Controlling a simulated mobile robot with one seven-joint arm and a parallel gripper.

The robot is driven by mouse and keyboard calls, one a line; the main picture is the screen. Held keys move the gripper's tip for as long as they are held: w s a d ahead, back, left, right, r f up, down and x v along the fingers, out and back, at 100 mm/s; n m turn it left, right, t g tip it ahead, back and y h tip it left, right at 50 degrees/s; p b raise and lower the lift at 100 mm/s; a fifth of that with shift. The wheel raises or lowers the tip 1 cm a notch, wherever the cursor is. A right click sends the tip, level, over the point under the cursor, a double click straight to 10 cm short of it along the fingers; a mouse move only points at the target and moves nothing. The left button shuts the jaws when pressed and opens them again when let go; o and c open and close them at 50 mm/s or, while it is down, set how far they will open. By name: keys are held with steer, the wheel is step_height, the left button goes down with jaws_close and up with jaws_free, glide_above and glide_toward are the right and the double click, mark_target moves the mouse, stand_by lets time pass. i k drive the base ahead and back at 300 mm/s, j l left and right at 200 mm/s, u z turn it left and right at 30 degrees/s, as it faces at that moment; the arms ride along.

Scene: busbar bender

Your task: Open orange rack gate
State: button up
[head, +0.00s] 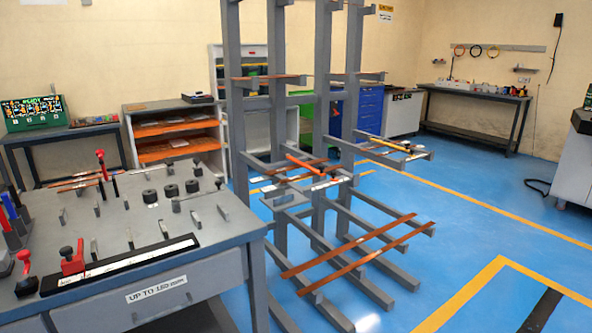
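A grey cantilever rack (233,50) stands in the middle of the head view, with tall posts and arms at several heights. A short orange bar (305,164), which looks like the rack gate, sits at the middle level among the rack arms. It runs slantwise from upper left to lower right and ends near a small pale plate. Its hinge and latch are too small to make out. Long copper-coloured bars (345,260) lie across the lower arms, and more lie at the middle level near the gate. My gripper is not in view.
A grey workbench (205,283) with pegs, black round pieces and red-handled clamps fills the lower left, close to the rack's left side. Orange shelves (176,145) and a blue cabinet (369,108) stand behind. Blue floor (480,215) right of the rack is clear.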

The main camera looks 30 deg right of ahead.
mark_target(287, 157)
steer(key=i+l+z, duration=0.45)
steer(key=i+l, duration=1.15)
